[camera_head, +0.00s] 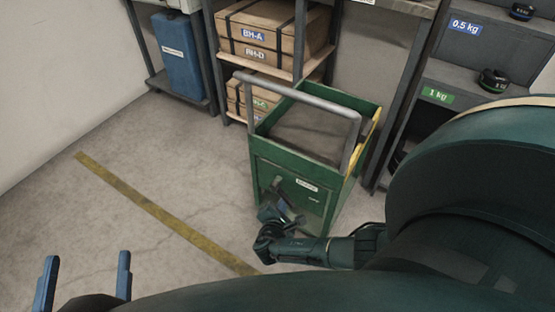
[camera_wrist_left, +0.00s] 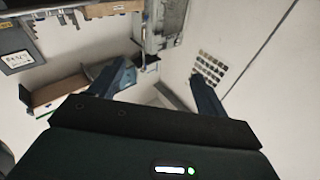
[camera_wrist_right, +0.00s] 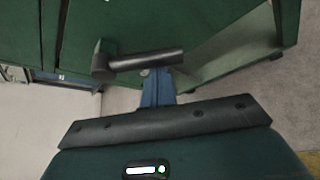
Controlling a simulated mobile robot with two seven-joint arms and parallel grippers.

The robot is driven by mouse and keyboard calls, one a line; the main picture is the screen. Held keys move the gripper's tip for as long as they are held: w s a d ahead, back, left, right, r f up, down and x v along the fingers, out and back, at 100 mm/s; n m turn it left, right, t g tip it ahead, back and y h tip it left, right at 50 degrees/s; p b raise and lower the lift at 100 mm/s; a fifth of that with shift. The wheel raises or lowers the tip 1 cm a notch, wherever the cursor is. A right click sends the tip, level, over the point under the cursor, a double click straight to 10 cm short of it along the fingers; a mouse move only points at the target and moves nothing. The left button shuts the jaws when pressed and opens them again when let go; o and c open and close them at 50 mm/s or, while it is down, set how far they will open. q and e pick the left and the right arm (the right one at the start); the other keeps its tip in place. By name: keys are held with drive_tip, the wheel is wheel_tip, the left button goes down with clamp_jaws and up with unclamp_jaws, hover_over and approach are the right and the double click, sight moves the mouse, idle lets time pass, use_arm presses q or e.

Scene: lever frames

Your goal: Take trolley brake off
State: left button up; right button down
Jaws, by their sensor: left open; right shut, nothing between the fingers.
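The green trolley (camera_head: 290,190) stands on the floor with its grey push handle (camera_head: 318,103) on top. In the right wrist view a dark, round lever (camera_wrist_right: 145,62) with a thicker knob at its left end lies across the trolley's green panel. My right gripper (camera_head: 287,212) is low at the trolley's near panel. In its wrist view the blue fingers (camera_wrist_right: 157,88) are shut and empty, and the lever hides their tips; I cannot tell whether they touch it. My left gripper (camera_head: 85,276) is open and empty at the lower left, far from the trolley.
Shelves with cardboard boxes (camera_head: 268,35) stand behind the trolley. A blue container (camera_head: 180,55) is at the back left. A weight rack (camera_head: 465,70) is at the right. A yellow floor line (camera_head: 160,212) crosses clear floor left of the trolley.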

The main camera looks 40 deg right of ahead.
use_arm(q)
drive_tip(key=a+g+y+p, duration=0.1)
drive_tip(key=y+p, duration=0.1)
drive_tip(key=p, duration=0.3)
drive_tip(key=shift+a+r+n+g, duration=0.1)
drive_tip(key=shift+a+n+g, duration=0.2)
drive_tip(key=shift+a+n, duration=0.1)
use_arm(e)
drive_tip(key=r+n+g, duration=0.1)
drive_tip(key=s+r+n+g, duration=0.1)
drive_tip(key=d+r, duration=0.1)
drive_tip(key=shift+s+r+n+g+h, duration=0.2)
drive_tip(key=shift+s+n+g+h, duration=0.1)
drive_tip(key=shift+n+g, duration=0.1)
use_arm(q)
drive_tip(key=shift+a+g+y+p, duration=0.1)
drive_tip(key=shift+g+y+p, duration=0.2)
drive_tip(key=shift+y+p, duration=0.15)
use_arm(e)
drive_tip(key=shift+r, duration=0.2)
use_arm(q)
drive_tip(key=shift+f, duration=0.2)
use_arm(e)
drive_tip(key=shift+f, duration=0.1)
